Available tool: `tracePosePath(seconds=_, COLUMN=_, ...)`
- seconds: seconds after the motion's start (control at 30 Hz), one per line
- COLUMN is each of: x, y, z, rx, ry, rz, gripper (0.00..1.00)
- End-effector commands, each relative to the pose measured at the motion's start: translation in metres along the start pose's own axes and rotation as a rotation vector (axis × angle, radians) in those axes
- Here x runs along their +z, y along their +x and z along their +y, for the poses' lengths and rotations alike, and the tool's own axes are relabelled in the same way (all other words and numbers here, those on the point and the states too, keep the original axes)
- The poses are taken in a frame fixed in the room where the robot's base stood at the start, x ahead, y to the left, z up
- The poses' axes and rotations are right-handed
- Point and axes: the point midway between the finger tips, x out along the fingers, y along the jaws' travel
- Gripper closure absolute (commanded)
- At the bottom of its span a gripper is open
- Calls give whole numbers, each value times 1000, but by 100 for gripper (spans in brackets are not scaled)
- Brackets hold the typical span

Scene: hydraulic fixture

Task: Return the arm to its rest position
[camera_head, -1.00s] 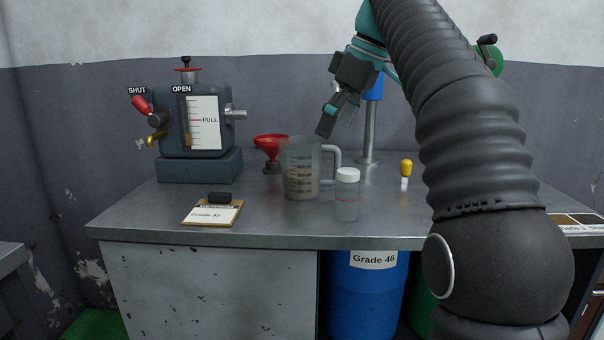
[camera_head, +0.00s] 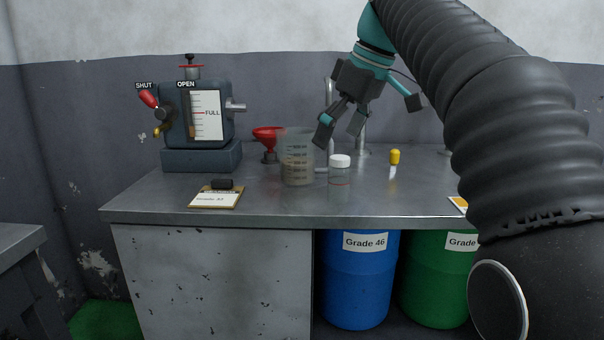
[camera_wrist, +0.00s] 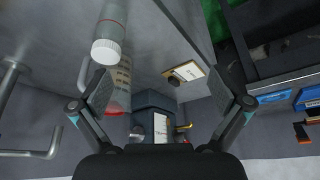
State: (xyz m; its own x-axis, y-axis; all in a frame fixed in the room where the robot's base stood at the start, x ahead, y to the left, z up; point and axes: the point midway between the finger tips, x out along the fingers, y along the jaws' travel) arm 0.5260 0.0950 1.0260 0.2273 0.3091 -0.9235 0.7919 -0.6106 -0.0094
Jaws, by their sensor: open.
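My gripper (camera_head: 341,132) hangs above the back right part of the steel bench (camera_head: 260,210). Its fingers are spread and nothing is between them. In the head view its tips overlap the right side of the clear measuring jug (camera_head: 298,160); I cannot tell whether they touch. My dark ribbed arm fills the right of the head view. In the wrist view both fingers (camera_wrist: 165,105) stand wide apart, with the white-capped bottle (camera_wrist: 107,47) beyond them at the upper left.
A hydraulic unit (camera_head: 198,112) with a red lever stands at the bench's left. Blue (camera_head: 358,285) and green (camera_head: 432,285) drums stand below. Open air surrounds the gripper above.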

Motion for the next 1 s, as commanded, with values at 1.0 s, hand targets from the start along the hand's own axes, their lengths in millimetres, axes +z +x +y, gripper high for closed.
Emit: tracePosePath(seconds=1.0, x=276, y=163, z=-106, rx=362, ry=754, rz=74, gripper=0)
